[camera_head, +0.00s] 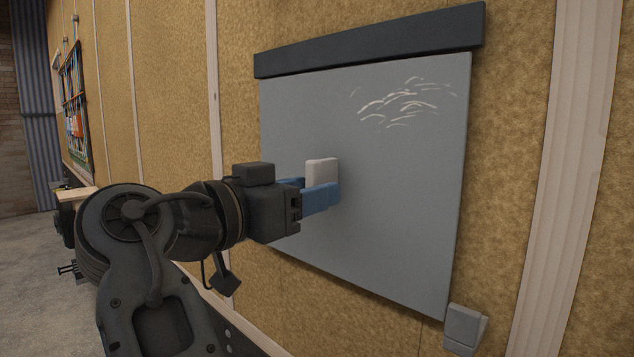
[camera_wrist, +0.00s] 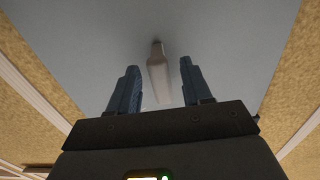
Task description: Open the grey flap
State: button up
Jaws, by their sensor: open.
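The grey flap (camera_head: 400,190) is a flat panel on the wall, hanging under a dark strip (camera_head: 370,40) along its top edge. It lies flat against the wall. A pale handle (camera_head: 322,172) sticks out from the flap at its left middle. My gripper (camera_head: 322,196) is at the handle, its blue fingers pointing at the flap. In the wrist view, the fingers of my gripper (camera_wrist: 160,88) are open, one on each side of the handle (camera_wrist: 158,72), with a gap on both sides. The fingers hide part of the handle in the head view.
A small grey block (camera_head: 464,328) sits on the wall at the flap's lower right corner. Light wooden battens (camera_head: 575,180) run up the tan wall. A panel with coloured cables (camera_head: 75,110) hangs at the far left. Open floor (camera_head: 40,260) shows at the left.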

jog(key=shift+x, duration=1.05)
grip_shut()
